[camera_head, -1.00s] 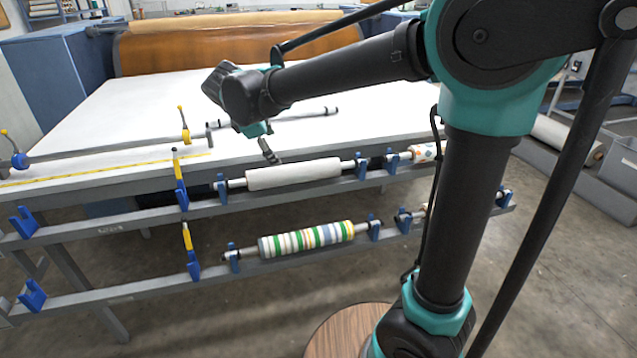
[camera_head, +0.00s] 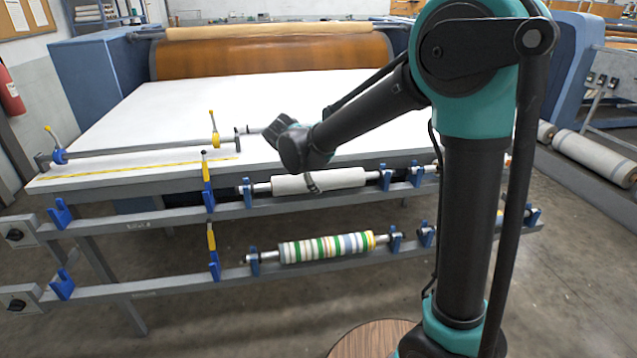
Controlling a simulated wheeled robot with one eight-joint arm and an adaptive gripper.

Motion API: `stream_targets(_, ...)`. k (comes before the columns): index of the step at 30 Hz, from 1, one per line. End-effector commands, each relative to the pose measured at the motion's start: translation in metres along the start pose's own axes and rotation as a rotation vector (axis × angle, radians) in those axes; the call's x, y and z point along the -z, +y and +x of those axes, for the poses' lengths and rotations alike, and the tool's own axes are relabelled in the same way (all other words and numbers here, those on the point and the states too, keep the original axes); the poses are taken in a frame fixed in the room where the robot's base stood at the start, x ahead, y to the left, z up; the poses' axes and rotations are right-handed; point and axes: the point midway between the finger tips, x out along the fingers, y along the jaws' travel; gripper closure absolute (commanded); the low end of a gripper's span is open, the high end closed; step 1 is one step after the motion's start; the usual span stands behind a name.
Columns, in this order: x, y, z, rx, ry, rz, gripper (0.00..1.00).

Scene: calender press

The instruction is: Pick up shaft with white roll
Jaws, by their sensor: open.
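The shaft with white roll (camera_head: 338,179) lies level in blue brackets on the upper front rail of the press table. Its bare metal ends show on both sides of the roll. My gripper (camera_head: 311,184) is open, pointing down at the left-middle part of the white roll. Its finger overlaps the roll in the picture; I cannot tell whether it touches. My wrist hides part of the gripper and the table edge behind it.
A shaft with a striped roll (camera_head: 325,247) rests in brackets on the lower rail. Blue brackets with yellow handles (camera_head: 207,187) stand left of the rolls. The white table top (camera_head: 200,115) lies behind. A metal bar (camera_head: 150,149) crosses its left side.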

Motion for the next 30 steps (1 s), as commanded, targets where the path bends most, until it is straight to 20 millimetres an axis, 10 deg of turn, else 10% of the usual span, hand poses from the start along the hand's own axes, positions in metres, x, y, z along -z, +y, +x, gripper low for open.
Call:
stream_targets(21, -0.001, 0.003, 0.052, 0.0, 0.0, 0.001, 0.24)
stream_targets(30, -0.001, 0.003, 0.052, 0.0, 0.0, 0.001, 0.61)
